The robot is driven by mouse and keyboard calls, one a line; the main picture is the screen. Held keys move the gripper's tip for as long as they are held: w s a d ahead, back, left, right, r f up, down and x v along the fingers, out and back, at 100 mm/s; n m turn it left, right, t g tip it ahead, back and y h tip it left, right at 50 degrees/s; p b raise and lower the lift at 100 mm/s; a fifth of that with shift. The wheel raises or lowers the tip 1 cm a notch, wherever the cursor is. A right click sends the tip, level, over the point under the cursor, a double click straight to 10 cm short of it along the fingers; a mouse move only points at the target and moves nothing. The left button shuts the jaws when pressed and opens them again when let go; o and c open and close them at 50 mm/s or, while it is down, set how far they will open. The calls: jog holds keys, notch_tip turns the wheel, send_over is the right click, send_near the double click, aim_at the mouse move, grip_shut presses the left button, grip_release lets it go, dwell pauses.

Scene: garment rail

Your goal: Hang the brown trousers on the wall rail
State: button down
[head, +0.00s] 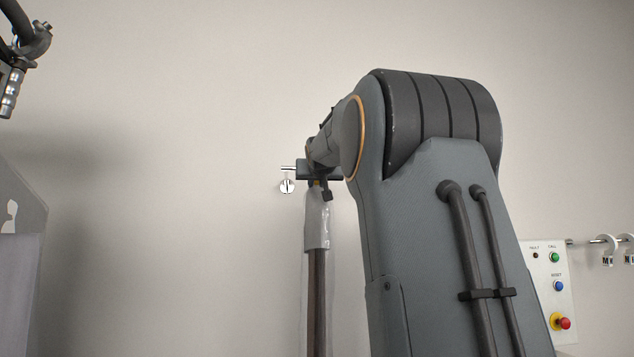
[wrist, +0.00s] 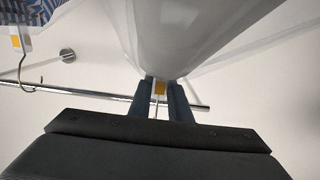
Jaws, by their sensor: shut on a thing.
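The brown trousers (head: 317,290) hang below my gripper as a narrow dark brown strip inside a clear cover, pale at its top. My gripper (head: 318,184) is high in front of the wall, shut on the top of their hanger; my arm hides part of it. In the wrist view my two fingers (wrist: 158,100) close around a yellow-marked piece, and the pale cover fills the top. The wall rail (wrist: 108,97) runs across behind the fingers there. In the head view a short chrome rail end (head: 287,168) with a round tag shows just left of my gripper.
A striped blue garment (wrist: 40,12) with a yellow-marked hook is by the rail at upper left of the wrist view. A button panel (head: 548,290) and another rail with lettered tags (head: 608,258) are at right. Dark machinery (head: 25,45) is at upper left.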

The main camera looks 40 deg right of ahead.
jog(key=shift+w+d+r, duration=0.1)
jog(key=shift+w+r, duration=0.05)
jog(key=shift+r, duration=0.05)
dwell(0.3)
jog(key=shift+p+x, duration=1.2)
jog(key=shift+x, duration=1.1)
jog(key=shift+f+b, duration=1.25)
jog(key=shift+f, duration=0.1)
jog(key=c, duration=1.6)
grip_release()
jog(key=shift+o, duration=0.2)
jog(key=shift+f, duration=0.15)
